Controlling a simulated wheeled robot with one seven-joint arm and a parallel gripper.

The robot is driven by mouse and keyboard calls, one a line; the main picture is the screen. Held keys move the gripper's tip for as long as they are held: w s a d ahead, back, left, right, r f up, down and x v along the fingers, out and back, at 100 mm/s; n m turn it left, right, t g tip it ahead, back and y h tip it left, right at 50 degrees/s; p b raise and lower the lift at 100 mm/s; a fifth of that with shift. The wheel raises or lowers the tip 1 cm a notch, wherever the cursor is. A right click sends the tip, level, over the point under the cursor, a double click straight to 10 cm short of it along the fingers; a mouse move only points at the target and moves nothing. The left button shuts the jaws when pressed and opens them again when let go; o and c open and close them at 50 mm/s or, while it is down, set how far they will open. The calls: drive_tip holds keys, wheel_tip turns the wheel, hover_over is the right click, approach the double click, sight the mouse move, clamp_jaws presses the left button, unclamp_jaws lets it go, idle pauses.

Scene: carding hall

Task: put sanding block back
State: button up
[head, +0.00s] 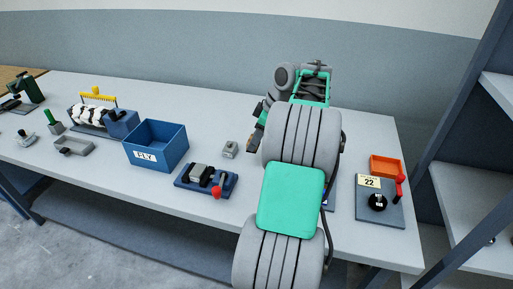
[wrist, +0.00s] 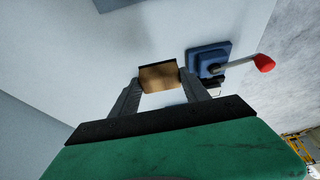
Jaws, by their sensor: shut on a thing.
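My gripper (wrist: 159,84) is shut on the sanding block (wrist: 159,77), a tan block with a dark strip along one edge. The block sits between the two fingertips in the wrist view, above or near the pale table top; whether it touches the table I cannot tell. In the head view my arm hides most of the gripper, and only a small tan bit shows beside it. A blue base with a red-knobbed lever (wrist: 208,60) lies just right of the block in the wrist view.
On the table (head: 375,130) stand a blue bin marked FLY (head: 157,155), a blue fixture with a red knob (head: 190,183), a small grey piece (head: 230,149), a shallow grey tray (head: 75,147) and an orange tray (head: 385,166) by a grey control plate (head: 380,212). Shelving (head: 460,150) rises at right.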

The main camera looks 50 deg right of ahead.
drive_tip(key=w+d+f, duration=0.2)
drive_tip(key=f, duration=0.1)
drive_tip(key=w+d+f, duration=0.1)
drive_tip(key=f, duration=0.1)
drive_tip(key=shift+d+f, duration=0.1)
drive_tip(key=shift+f, duration=0.05)
drive_tip(key=shift+w+d+f, duration=0.1)
drive_tip(key=shift+d+f, duration=0.05)
drive_tip(key=shift+f, duration=1.6)
drive_tip(key=shift+f, duration=0.25)
drive_tip(key=o, duration=1.3)
drive_tip(key=shift+r, duration=0.1)
